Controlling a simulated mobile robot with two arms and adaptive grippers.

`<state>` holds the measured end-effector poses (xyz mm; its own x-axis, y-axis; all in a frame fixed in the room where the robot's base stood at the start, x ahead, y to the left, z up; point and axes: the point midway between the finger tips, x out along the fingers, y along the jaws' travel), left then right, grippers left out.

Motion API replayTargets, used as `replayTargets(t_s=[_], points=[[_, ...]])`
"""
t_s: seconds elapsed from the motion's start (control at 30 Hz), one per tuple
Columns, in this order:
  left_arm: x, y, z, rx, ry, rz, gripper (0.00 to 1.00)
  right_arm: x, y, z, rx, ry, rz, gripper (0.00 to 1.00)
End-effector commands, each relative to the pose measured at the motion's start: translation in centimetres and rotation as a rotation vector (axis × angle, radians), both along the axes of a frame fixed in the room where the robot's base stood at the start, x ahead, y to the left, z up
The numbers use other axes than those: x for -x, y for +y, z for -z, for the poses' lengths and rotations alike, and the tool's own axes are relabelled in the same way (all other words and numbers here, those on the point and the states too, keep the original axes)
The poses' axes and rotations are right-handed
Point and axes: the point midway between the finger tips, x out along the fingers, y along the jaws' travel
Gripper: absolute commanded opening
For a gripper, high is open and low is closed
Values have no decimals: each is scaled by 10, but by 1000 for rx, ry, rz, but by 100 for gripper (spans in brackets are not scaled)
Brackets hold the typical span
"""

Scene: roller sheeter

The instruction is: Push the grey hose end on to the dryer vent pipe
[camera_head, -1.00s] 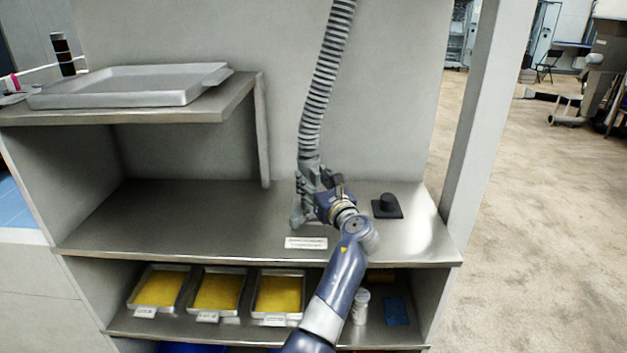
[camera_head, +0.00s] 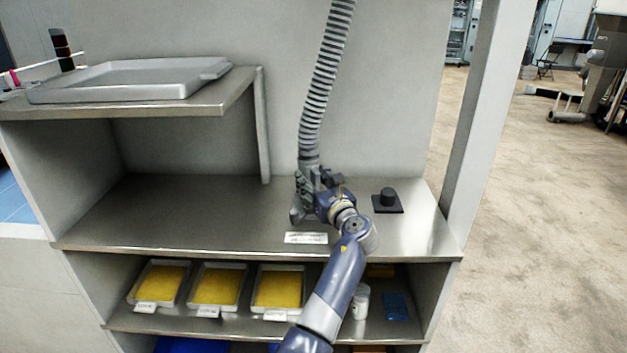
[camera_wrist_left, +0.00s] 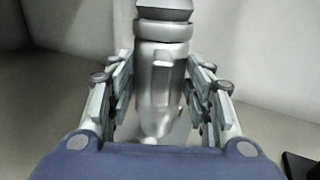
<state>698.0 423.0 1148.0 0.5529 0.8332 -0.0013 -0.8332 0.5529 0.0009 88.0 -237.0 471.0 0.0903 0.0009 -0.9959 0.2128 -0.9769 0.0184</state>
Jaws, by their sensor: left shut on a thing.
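The grey ribbed hose (camera_head: 325,75) hangs from above against the back wall, down to my left gripper (camera_head: 308,186) over the middle shelf. My left gripper is shut on the hose end, a smooth grey cuff that fills the left wrist view (camera_wrist_left: 162,65) between its two fingers. A small pale grey part (camera_head: 297,214) shows below the gripper; I cannot tell whether it belongs to the hose end, the gripper or a pipe. A short dark round stub on a square black plate (camera_head: 388,199) stands on the shelf to the right, apart from the gripper. I cannot tell which part is the vent pipe. My right gripper is out of view.
The steel shelf (camera_head: 190,225) is clear on the left. A label (camera_head: 306,238) lies at its front edge. An empty metal tray (camera_head: 125,82) rests on the upper left shelf. Below stand trays of yellow stuff (camera_head: 215,287) and a white jar (camera_head: 361,302). A post (camera_head: 475,130) rises at right.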

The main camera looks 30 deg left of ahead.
Motion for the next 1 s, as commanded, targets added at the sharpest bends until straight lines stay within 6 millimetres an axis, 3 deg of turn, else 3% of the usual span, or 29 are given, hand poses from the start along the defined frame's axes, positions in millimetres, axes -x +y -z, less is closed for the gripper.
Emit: replayTargets(t_s=[1.0], points=[[0,0,11,-3,-4,1,6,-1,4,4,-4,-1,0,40]])
